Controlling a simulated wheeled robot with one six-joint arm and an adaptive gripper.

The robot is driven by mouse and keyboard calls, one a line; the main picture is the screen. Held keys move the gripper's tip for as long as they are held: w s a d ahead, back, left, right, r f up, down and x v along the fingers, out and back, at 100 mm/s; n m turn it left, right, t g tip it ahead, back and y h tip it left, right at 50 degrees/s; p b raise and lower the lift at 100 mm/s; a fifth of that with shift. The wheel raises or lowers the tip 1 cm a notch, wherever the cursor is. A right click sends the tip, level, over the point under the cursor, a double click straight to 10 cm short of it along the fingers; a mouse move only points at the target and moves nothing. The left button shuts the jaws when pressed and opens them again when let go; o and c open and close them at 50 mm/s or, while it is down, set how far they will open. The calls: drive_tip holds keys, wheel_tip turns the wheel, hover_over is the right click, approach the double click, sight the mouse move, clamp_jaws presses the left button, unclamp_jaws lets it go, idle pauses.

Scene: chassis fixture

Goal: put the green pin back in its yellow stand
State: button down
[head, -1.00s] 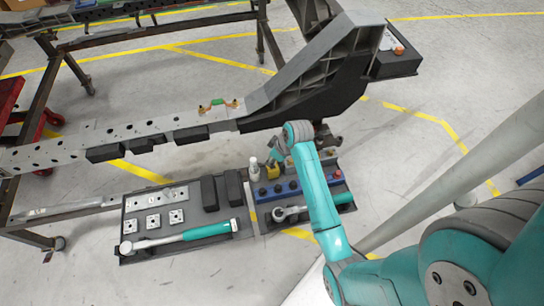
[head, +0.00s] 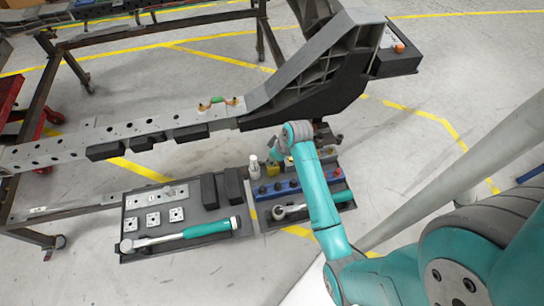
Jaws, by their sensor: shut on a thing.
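The yellow stand (head: 273,170) is a small block at the back of the tool tray, just right of a white bottle. My gripper (head: 275,158) points down just above it and partly overlaps it in the picture. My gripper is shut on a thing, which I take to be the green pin. The pin itself is too small or hidden to make out. I cannot tell whether it touches the stand.
The blue rack (head: 262,199) and a ratchet (head: 290,211) lie in front of the stand. The white bottle (head: 254,167) is close on the left. The grey chassis rail (head: 140,131), with a green handle (head: 217,100), runs behind. A torque wrench (head: 180,236) lies in the left tray.

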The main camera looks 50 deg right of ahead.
drive_tip(key=shift+f, duration=0.85)
drive_tip(key=c, duration=0.8)
unclamp_jaws()
drive_tip(key=shift+c, duration=0.6)
drive_tip(key=shift+r, duration=0.1)
drive_tip(key=shift+r, duration=3.45)
drive_tip(key=shift+s, duration=0.1)
